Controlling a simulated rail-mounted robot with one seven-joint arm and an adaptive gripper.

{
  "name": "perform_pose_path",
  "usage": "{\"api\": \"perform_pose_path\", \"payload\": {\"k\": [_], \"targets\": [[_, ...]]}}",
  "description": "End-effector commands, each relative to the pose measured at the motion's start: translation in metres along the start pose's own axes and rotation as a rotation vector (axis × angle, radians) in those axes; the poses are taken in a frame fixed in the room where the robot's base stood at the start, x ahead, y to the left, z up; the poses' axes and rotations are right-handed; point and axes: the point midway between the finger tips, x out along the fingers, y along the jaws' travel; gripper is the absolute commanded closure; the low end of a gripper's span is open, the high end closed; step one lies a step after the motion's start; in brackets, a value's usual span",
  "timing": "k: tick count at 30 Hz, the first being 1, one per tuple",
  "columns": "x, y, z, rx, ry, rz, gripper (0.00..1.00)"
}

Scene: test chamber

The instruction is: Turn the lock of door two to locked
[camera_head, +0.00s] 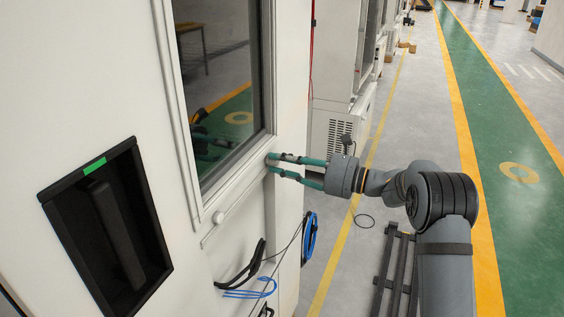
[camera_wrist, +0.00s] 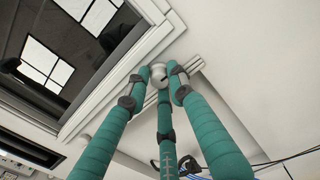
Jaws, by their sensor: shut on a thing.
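The lock is a small silvery round knob (camera_wrist: 158,73) with a dark slot-like mark, on the pale door panel just outside the window frame's corner in the wrist view. My gripper (camera_head: 271,163) reaches in from the right at the lower right of the window (camera_head: 218,95). In the wrist view its teal three-fingered gripper (camera_wrist: 157,79) is shut around the lock, with fingertips on both sides of it. In the head view the fingertips largely hide the lock. Which way the lock is turned I cannot tell. No door number is readable.
A black recessed panel (camera_head: 108,225) with a green mark sits on the white front at left. Blue and black cables (camera_head: 309,238) hang below my gripper. The floor at right is open.

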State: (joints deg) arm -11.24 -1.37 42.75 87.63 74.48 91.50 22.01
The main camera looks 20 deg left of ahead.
Motion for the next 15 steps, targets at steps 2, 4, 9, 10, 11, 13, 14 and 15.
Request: {"api": "perform_pose_path", "payload": {"k": [2,4,9,10,11,13,14,15], "targets": [[0.0001,0.0004,-0.001,0.002,0.002,0.001,1.0],[0.0001,0.0004,-0.001,0.001,0.002,0.001,0.74],[0.0001,0.0003,-0.0005,0.0,0.001,0.001,0.64],[0.0001,0.0003,-0.0005,0.0,0.001,0.001,0.62],[0.0001,0.0003,-0.0004,0.0,0.001,0.001,0.6],[0.0001,0.0002,-0.0003,-0.001,0.001,0.001,0.58],[0.0001,0.0002,-0.0002,-0.001,0.001,0.001,0.58],[0.0,0.0002,-0.0002,-0.001,0.001,0.0,0.58]]}}
